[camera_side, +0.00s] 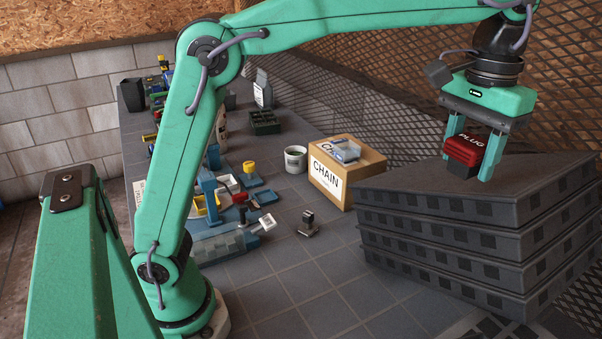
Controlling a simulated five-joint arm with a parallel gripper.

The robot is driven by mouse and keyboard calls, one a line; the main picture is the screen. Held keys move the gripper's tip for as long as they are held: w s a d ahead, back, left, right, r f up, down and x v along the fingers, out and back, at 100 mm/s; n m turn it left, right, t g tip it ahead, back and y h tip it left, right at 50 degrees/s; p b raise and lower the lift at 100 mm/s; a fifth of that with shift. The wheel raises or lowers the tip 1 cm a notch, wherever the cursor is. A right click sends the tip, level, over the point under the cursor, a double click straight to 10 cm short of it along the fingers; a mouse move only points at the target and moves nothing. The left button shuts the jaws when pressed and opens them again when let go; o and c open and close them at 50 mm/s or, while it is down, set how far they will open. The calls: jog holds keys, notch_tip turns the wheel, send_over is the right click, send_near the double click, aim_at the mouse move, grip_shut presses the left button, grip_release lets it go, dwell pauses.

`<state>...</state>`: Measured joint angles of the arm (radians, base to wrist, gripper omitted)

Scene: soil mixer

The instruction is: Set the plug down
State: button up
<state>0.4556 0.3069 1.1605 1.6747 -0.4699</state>
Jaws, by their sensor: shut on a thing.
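The plug (464,149) is a small dark block with a red top lettered "PLUG". It is at the right of the side view, at the top of a stack of dark grey trays (440,228). My gripper (470,158) points down with its two green fingers on either side of the plug, shut on it. The plug's underside is at or just above the top tray's surface; I cannot tell whether it touches.
A cardboard box marked "CHAIN" (345,174) stands left of the stack, with a white cup (295,159) beside it. A small dark part (308,224) stands on the tiled bench. Several tools crowd the bench further left. A mesh fence (420,85) runs behind the stack.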

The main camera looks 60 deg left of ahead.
jog(key=a+f, duration=0.2)
jog(key=a, duration=0.2)
jog(key=a+f, duration=0.3)
jog(key=a, duration=0.1)
jog(key=w+a+f, duration=0.1)
jog(key=a+f, duration=0.1)
jog(key=a, duration=0.2)
jog(key=shift+a+f, duration=0.2)
jog(key=shift+a, duration=0.05)
jog(key=shift+s+a+f, duration=0.15)
jog(key=shift+a+f, duration=0.05)
jog(key=shift+a, duration=0.3)
jog(key=shift+r, duration=0.1)
jog(key=shift+r, duration=0.55)
jog(key=s+d+r, duration=0.2)
jog(key=s+d, duration=0.3)
jog(key=d, duration=0.3)
jog(key=s+d+r, duration=0.2)
jog(key=s+d, duration=0.2)
jog(key=d, duration=0.3)
jog(key=s+d, duration=0.5)
jog(key=s, duration=0.3)
jog(key=s+d, duration=0.5)
jog(key=s, duration=0.4)
jog(key=shift+f, duration=14.95)
